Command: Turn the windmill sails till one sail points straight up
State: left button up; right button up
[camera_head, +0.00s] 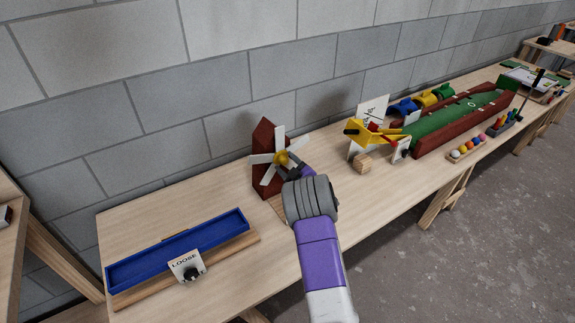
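A windmill with a dark red body (259,184) stands on the wooden table near the block wall. Its pale sails (262,158) form a cross around a yellow hub (282,158). My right gripper (288,168) is at the windmill's front right, close to the hub and sails. Its fingers are small and partly covered by the wrist, so I cannot tell whether they touch a sail. My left gripper is not in view.
A blue tray (180,252) on a wooden base with a "LOOSE" card (187,267) lies at the front left. To the right are a yellow device (377,133), a small wooden block (362,163) and a green lane with red sides (455,122). Table around the windmill's left is clear.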

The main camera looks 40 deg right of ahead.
jog(key=s+p, duration=0.1)
jog(key=s, duration=0.6)
jog(key=shift+s+a, duration=0.3)
dwell(0.4)
